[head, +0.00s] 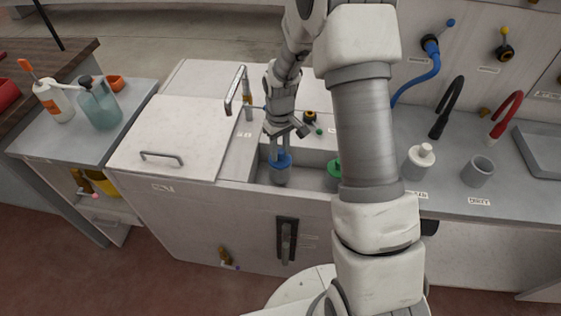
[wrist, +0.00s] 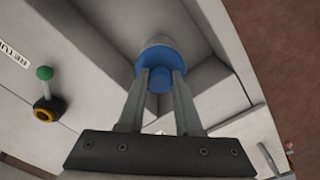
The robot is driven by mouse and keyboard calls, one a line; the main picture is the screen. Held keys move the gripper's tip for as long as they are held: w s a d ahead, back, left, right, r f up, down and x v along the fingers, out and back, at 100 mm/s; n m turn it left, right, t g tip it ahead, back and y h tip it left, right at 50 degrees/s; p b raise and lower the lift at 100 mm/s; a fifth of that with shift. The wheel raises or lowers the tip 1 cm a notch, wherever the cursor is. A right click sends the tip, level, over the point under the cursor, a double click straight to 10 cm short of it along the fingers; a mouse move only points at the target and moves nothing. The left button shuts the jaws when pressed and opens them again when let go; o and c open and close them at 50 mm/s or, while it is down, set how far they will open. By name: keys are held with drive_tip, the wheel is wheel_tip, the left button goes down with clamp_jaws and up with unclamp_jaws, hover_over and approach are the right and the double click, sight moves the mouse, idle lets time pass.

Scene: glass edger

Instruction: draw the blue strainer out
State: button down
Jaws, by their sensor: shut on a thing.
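My gripper (head: 280,150) reaches down from above and is shut on the strainer's knob. In the wrist view its two fingers (wrist: 160,78) lie on either side of the knob. The strainer stands upright inside the well. I cannot tell whether its base touches the well floor.
A green-topped part (head: 334,170) stands in the well to the right, partly behind my arm. A green-knobbed valve (wrist: 45,88) sits on the ledge. A white lid with a handle (head: 162,158) covers the left side.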

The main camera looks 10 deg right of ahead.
drive_tip(key=shift+r, duration=0.15)
drive_tip(key=shift+r+p, duration=2.45)
drive_tip(key=shift+r, duration=1.2)
wheel_tip(320, 180, up, 4)
drive_tip(key=p, duration=0.2)
drive_tip(key=shift+p, duration=0.3)
drive_tip(key=shift+s, duration=0.1)
